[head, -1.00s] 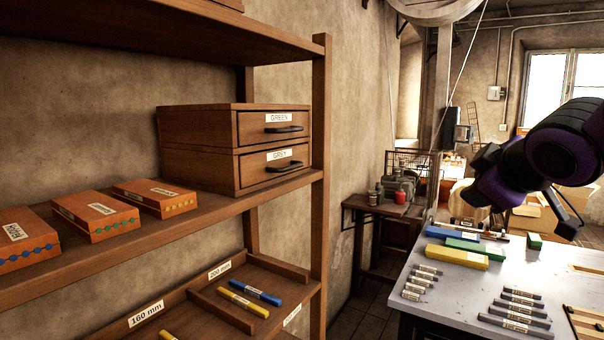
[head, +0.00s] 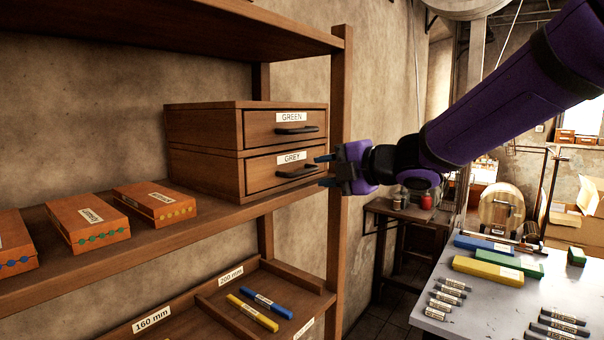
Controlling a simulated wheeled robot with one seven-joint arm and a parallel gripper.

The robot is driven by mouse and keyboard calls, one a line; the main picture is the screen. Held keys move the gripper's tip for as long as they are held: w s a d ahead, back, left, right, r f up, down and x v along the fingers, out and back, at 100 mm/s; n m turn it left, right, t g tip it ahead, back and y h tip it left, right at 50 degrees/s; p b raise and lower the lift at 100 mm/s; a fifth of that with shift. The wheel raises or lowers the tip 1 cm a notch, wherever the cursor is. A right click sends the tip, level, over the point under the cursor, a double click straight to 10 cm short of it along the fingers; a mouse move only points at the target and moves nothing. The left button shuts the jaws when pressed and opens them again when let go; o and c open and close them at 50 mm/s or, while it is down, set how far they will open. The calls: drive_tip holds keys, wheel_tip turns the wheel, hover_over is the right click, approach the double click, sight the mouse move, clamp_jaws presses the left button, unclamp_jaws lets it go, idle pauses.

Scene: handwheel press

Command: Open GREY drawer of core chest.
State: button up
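The core chest (head: 203,130) is a wooden two-drawer box on the middle shelf in the head view. Its upper drawer (head: 262,129) is labelled GREEN and its lower GREY drawer (head: 262,172) sits under it; both look closed. Each has a dark bar handle, the grey one (head: 297,172) being at the drawer's right part. My gripper (head: 324,170) is just right of the grey handle, fingers apart and pointing left toward it. The fingers look empty. Whether a fingertip touches the handle I cannot tell.
The shelf's front post (head: 340,240) stands close by my gripper. Orange boxes (head: 155,203) lie left of the chest on the same shelf. Blue and yellow cores (head: 252,312) lie in the tray below. A grey table (head: 480,300) with boxes and cores stands at right.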

sight(304, 172)
drive_tip(key=x, duration=0.6)
drive_tip(key=shift+w+a, duration=0.15)
drive_tip(key=shift+a, duration=0.05)
clamp_jaws()
